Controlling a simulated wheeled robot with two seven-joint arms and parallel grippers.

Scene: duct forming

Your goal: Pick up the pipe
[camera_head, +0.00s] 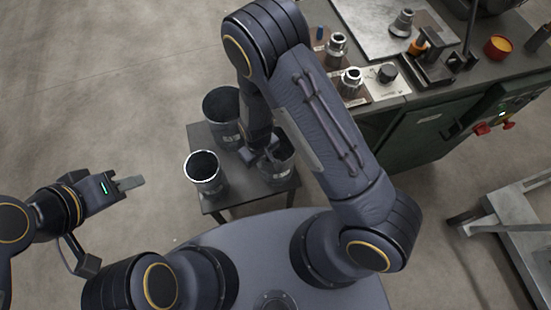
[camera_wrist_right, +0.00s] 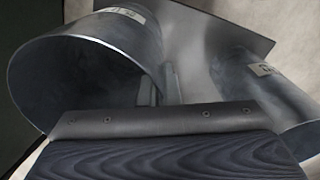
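Three grey metal pipes stand upright on a small dark table (camera_head: 222,203): a wide one at the back (camera_head: 220,104), a front-left one (camera_head: 204,172) and a right one (camera_head: 281,168). My right gripper (camera_head: 262,154) is down at the right pipe's rim, partly hidden by my arm. In the right wrist view, its fingers (camera_wrist_right: 160,88) are at the rim of a labelled pipe (camera_wrist_right: 85,72), seemingly one on each side of the wall. Whether they grip it is unclear. Another labelled pipe (camera_wrist_right: 262,75) is at right. My left gripper (camera_head: 130,183) is empty, away from the table.
A green workbench (camera_head: 425,130) with metal fittings (camera_head: 337,47), a metal plate (camera_head: 375,25) and an orange bowl (camera_head: 497,48) stands at upper right. A grey cart (camera_head: 515,215) is at right. The floor left of the small table is clear.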

